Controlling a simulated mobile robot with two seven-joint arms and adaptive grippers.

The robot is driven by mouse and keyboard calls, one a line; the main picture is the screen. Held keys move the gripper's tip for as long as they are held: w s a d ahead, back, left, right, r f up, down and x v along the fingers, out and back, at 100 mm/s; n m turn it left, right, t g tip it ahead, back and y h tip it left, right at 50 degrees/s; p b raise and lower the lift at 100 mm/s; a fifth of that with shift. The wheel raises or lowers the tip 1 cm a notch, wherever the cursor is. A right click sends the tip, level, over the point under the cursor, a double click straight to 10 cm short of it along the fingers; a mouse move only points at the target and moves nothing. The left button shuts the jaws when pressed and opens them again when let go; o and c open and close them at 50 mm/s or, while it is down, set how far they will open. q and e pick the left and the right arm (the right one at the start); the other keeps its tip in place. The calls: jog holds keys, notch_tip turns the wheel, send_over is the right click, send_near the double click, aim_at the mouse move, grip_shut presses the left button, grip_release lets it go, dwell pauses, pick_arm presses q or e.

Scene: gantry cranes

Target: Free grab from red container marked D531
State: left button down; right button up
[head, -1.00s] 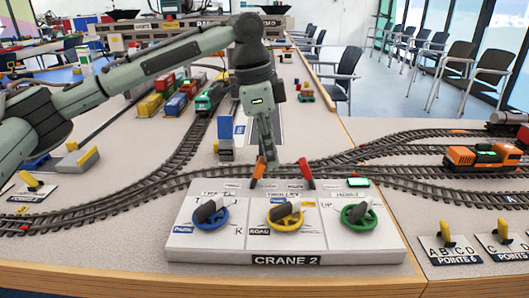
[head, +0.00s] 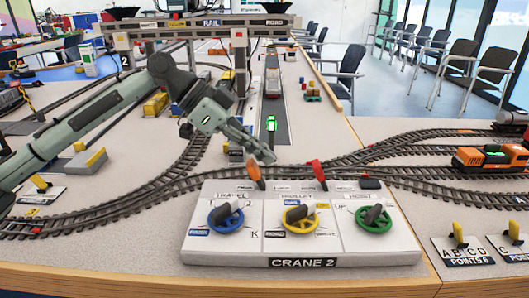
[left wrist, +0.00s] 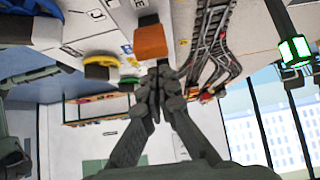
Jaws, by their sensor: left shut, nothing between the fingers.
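The CRANE 2 control box (head: 300,258) stands at the front of the table. It has blue (head: 226,219), yellow (head: 300,219) and green (head: 374,219) handwheels, an orange lever (head: 256,176) and a red lever (head: 319,175). My left gripper (head: 268,158) is shut and empty just behind the orange lever's top; I cannot tell if they touch. In the left wrist view the closed fingertips (left wrist: 160,72) are beside the orange lever (left wrist: 150,42). The gantry crane (head: 205,28) stands at the back. I can read no D531 mark, and cannot make out the grab. My right gripper is out of view.
Model tracks (head: 400,150) run behind the box, with an orange locomotive (head: 484,158) at right. Points levers (head: 459,234) stand at the front right. A small green light (head: 271,124) shows on the dark lane.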

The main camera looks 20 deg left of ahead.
pick_arm(q)
jog(key=shift+r+p, duration=0.8)
jog(key=shift+p, duration=0.25)
jog(key=v, duration=1.2)
